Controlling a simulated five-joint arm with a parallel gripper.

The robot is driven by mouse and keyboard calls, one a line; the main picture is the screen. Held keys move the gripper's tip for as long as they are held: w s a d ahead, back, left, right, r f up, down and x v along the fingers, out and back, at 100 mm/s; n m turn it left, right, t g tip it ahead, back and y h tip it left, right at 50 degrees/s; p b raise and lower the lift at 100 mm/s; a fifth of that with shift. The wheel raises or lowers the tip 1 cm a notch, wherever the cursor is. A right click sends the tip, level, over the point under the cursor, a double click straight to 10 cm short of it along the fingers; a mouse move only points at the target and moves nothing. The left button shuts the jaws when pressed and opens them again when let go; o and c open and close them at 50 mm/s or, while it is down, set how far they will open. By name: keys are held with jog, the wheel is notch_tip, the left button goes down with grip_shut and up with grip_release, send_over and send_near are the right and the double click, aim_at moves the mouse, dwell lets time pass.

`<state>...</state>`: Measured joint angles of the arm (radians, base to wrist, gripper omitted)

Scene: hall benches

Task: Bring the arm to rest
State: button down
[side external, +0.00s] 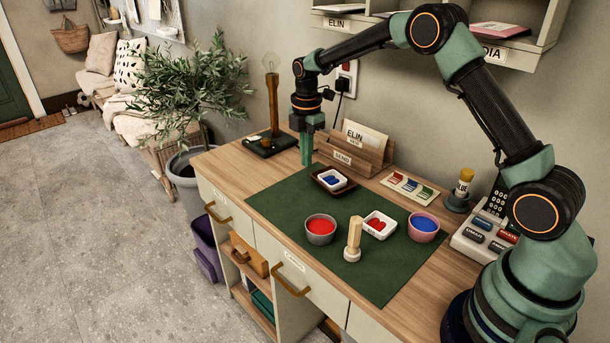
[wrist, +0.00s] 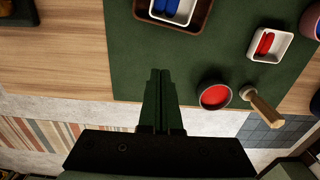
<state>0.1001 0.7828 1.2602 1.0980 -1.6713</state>
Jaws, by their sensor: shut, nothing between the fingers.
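My gripper (side external: 306,153) hangs from my arm over the far left end of the green mat (side external: 283,203), fingers pointing down. It is shut and holds nothing; in the wrist view the two fingers (wrist: 161,84) lie side by side. Beside it to the right in the side view, a brown tray (side external: 317,178) bears a white dish with blue pieces (side external: 333,180). My arm stretches out from its base at the lower right, arching above the bench.
On the mat stand a bowl of red (side external: 320,226), a wooden-handled stamp (side external: 353,240), a white dish with red pieces (side external: 390,222) and a bowl of blue (side external: 423,224). A letter holder (side external: 372,158) and a bulb lamp (side external: 272,100) stand behind.

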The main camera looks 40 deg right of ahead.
jog(key=s+a+r+m+t, duration=0.3)
jog(key=s+r+m, duration=0.65)
jog(key=r, duration=0.45)
jog(key=s+a+r+m+t, duration=0.1)
jog(key=s+a+m+t, duration=0.1)
jog(key=s+m, duration=0.6)
jog(key=shift+s+t, duration=0.3)
jog(key=shift+s, duration=2.5)
jog(key=shift+a+m, duration=0.1)
jog(key=shift+m, duration=0.15)
